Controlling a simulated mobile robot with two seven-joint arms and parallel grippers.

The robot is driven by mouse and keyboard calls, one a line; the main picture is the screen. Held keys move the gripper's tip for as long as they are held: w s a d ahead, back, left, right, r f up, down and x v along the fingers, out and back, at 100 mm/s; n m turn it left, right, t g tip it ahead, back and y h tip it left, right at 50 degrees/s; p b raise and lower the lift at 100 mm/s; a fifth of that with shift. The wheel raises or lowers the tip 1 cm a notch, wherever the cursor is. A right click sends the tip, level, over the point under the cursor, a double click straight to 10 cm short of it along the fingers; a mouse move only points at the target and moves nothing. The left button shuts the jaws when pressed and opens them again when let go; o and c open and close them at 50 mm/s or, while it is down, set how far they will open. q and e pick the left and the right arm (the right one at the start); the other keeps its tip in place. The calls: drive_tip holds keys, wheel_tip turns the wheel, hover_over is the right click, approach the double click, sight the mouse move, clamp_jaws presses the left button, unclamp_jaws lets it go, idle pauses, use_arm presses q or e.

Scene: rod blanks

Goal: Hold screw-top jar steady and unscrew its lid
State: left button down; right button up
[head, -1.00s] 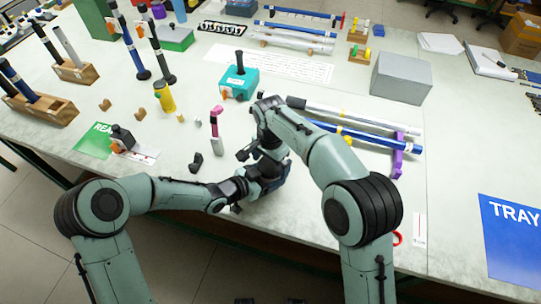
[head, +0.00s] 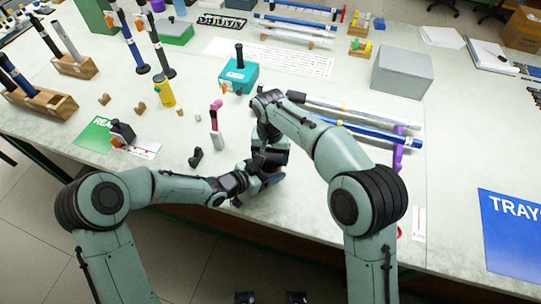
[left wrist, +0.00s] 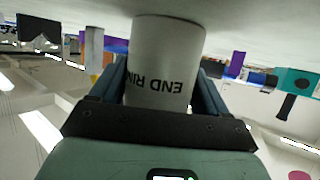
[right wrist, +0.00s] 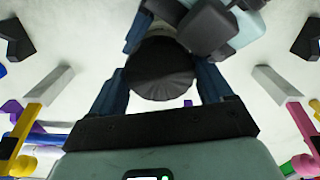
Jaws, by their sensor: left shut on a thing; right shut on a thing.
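The screw-top jar (left wrist: 165,50) is a white cylinder with dark "END RIN…" lettering, upside down in the left wrist view. My left gripper (left wrist: 162,85) is shut on its body, one finger on each side. The jar's lid (right wrist: 161,70) is dark and round with a ribbed edge, seen from above in the right wrist view. My right gripper (right wrist: 163,80) is shut on the lid. In the head view both grippers meet near the bench's front edge, the right (head: 265,160) above the left (head: 245,182). They hide the jar there. I cannot tell whether lid and jar are apart.
A small black part (head: 196,157) and a pink-topped grey piece (head: 216,125) stand left of the grippers. Long rods (head: 365,130) lie on a purple support (head: 399,150) to the right. A teal box (head: 238,76) stands behind. The bench between the rods and the blue tray mat (head: 513,235) is mostly clear.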

use_arm(q)
drive_tip(key=shift+a, duration=0.1)
drive_tip(key=shift+w, duration=0.1)
use_arm(e)
drive_tip(key=o, duration=0.9)
drive_tip(key=shift+o, duration=0.9)
drive_tip(key=shift+a, duration=0.1)
drive_tip(key=shift+r, duration=2.3)
use_arm(q)
unclamp_jaws()
